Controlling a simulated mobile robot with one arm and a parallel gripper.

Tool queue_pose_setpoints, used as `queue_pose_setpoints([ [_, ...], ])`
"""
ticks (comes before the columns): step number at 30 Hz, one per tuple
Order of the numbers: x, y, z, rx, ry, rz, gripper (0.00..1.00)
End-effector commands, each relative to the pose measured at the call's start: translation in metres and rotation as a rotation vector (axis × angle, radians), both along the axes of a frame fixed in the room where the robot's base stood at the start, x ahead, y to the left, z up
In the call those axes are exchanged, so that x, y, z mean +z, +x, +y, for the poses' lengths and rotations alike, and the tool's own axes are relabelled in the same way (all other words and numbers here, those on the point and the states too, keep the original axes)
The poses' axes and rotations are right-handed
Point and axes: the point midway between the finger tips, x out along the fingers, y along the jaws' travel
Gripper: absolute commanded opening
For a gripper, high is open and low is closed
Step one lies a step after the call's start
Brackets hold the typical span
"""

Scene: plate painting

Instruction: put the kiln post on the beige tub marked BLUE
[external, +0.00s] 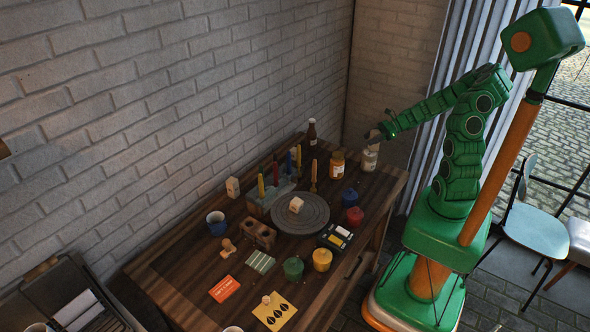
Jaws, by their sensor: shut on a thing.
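My gripper (377,135) is at the far right corner of the table, just above a pale jar-like container (370,158). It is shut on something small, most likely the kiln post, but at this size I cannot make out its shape. I cannot tell whether the held thing touches the container below. Lidded tubs in blue (350,197), red (354,217), green (293,268) and yellow (322,260) stand on the table. No lettering is legible, so I cannot tell which container is the beige tub marked BLUE.
An amber jar (337,166) and a dark bottle (311,134) stand left of my gripper. A brick wall runs behind.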

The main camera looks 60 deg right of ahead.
Motion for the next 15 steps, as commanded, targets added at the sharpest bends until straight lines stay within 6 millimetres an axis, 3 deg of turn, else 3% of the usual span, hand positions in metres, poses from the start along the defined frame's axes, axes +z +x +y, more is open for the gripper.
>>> queue_pose_setpoints([
  [8,-0.003,0.0001,0.0,0.0,0.0,0.0,0.04],
  [9,-0.0028,0.0001,-0.0001,0.0,0.0,0.0,0.53],
  [13,-0.0026,0.0001,-0.0002,0.0,0.0,0.0,0.72],
  [15,-0.0026,0.0001,-0.0002,0.0,0.0,0.0,0.72],
])
